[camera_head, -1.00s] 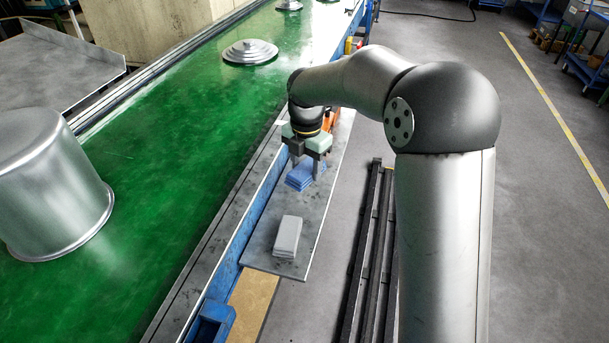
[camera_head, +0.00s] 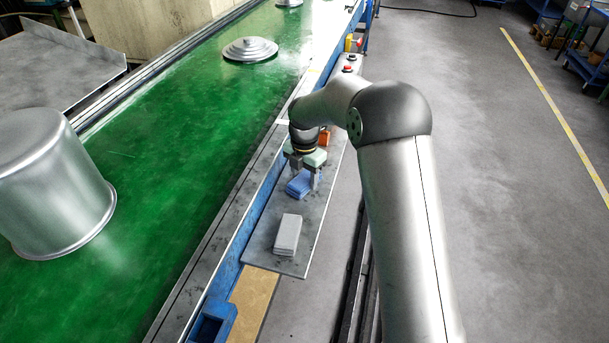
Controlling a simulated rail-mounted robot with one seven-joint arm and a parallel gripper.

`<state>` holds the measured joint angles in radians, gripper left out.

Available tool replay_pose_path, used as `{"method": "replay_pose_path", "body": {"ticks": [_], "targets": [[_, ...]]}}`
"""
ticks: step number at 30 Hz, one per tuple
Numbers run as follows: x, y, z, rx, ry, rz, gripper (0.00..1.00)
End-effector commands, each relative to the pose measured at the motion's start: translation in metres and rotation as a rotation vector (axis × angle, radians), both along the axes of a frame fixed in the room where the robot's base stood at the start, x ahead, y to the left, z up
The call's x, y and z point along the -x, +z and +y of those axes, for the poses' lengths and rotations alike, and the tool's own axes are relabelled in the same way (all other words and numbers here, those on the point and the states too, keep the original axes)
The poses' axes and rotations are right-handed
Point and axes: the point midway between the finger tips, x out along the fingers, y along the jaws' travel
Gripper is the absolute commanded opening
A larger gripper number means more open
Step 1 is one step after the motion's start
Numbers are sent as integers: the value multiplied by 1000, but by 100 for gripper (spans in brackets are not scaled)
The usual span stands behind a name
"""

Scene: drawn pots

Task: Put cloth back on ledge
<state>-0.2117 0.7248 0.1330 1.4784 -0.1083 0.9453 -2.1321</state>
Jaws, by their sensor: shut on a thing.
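A blue folded cloth (camera_head: 299,185) is between the fingers of my gripper (camera_head: 303,181), which points down and is shut on it. The cloth is over the grey metal ledge (camera_head: 262,250) that runs along the right side of the conveyor. It is low over the ledge; I cannot tell whether it touches the surface. A light grey folded block, perhaps another cloth (camera_head: 287,234), lies on the ledge nearer to me, apart from the gripper.
A large metal pot (camera_head: 55,190) stands on the green conveyor (camera_head: 170,170) at left. A metal lid (camera_head: 250,49) lies farther along it. An orange object (camera_head: 324,138) and a red button (camera_head: 348,69) are behind my gripper. A blue bin (camera_head: 211,324) is at the near end.

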Motion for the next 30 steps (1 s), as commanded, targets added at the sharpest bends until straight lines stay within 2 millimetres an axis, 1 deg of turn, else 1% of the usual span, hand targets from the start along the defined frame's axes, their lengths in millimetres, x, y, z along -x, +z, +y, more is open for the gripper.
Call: {"method": "replay_pose_path", "body": {"ticks": [3, 4, 6, 14, 18, 20, 22, 27, 30], "targets": [[0, -4, 0, 0, 0, 0, 27], [0, -3, 0, 0, 0, 0, 54], [0, -3, 0, 0, 0, 0, 70], [0, -2, 0, 0, 0, 0, 70], [0, 6, 0, 0, 0, -1, 70], [-1, 15, 0, -1, 0, -3, 70], [-1, 28, 0, -2, 0, -4, 70], [-1, 67, 0, -1, 0, -5, 70], [-1, 87, 0, -1, 0, -3, 70]]}}
